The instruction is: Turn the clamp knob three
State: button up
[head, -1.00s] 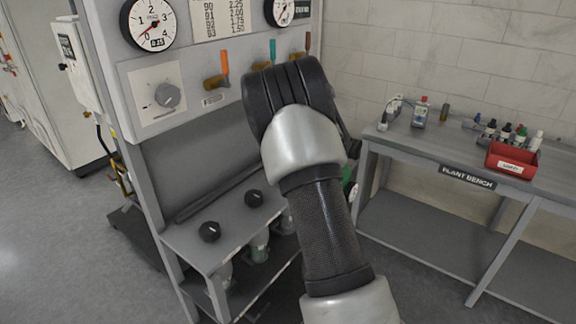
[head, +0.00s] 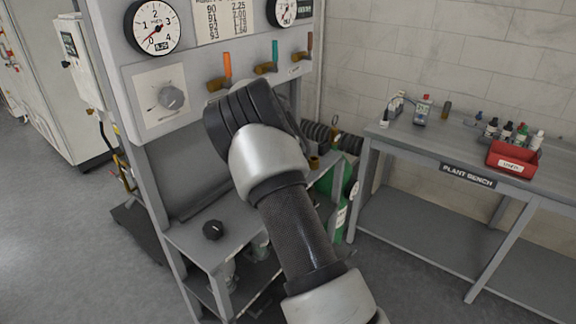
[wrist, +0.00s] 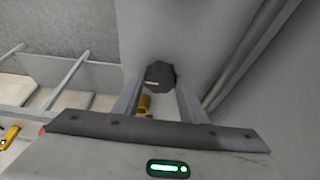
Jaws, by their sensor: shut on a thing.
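A black clamp knob (wrist: 160,74) with a pale mark shows in the wrist view, standing on the grey shelf. My gripper (wrist: 161,83) is shut on it, one finger at each side. No number can be read on it. Another black knob (head: 213,229) stands free at the left front of the shelf (head: 185,235) in the head view. My arm hides the gripper and the gripped knob in the head view.
The stand's panel above carries a grey dial (head: 171,98), a left gauge (head: 153,27) and valves with orange (head: 227,66), teal (head: 275,52) and brown handles. A plant bench (head: 430,150) with a red bin (head: 512,158) stands at right.

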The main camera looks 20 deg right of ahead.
dwell(0.3)
jog(key=o, duration=1.1)
jog(key=shift+c, duration=0.2)
jog(key=v, duration=0.7)
jog(key=shift+r+b, duration=0.3)
jog(key=shift+b, duration=0.15)
